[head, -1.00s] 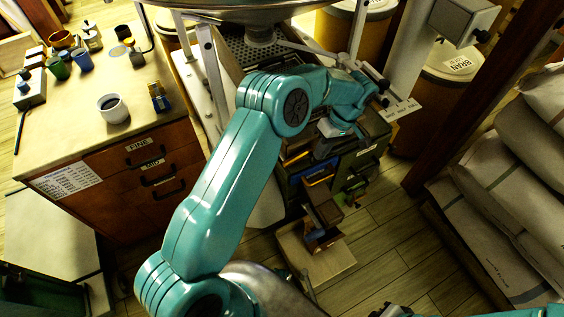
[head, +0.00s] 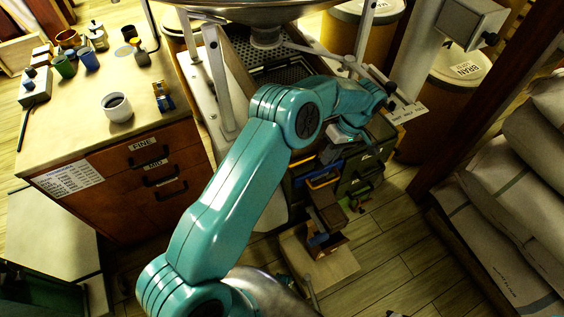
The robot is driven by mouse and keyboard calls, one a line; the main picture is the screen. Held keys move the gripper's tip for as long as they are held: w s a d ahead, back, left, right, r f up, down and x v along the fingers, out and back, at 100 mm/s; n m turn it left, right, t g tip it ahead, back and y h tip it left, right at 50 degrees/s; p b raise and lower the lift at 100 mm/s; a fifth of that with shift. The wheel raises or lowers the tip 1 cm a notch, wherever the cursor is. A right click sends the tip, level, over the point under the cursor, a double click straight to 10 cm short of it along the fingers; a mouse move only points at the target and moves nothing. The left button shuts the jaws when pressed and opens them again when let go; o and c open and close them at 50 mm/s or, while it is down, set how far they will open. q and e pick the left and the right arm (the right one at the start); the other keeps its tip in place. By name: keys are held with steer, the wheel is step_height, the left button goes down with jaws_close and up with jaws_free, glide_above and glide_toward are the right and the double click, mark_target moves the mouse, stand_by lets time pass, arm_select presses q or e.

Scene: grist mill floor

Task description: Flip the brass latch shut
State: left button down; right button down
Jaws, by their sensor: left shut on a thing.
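My left arm reaches in from the bottom and bends over to the dark cabinet (head: 372,163) below the millstone hopper. Its gripper (head: 331,150) points down at the cabinet's near upper edge, by the blue and yellow parts. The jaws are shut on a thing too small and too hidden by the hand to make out. I cannot pick out the brass latch; it may lie under the gripper. My right gripper is not in view.
A bran bin (head: 455,80) stands at the back right, and stacked sacks (head: 510,200) at right.

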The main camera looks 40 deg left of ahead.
arm_select(q)
steer(key=shift+s+f, duration=0.2)
steer(key=shift+f, duration=0.2)
steer(key=p+v, duration=1)
steer(key=v, duration=0.7)
steer(key=shift+w, duration=0.1)
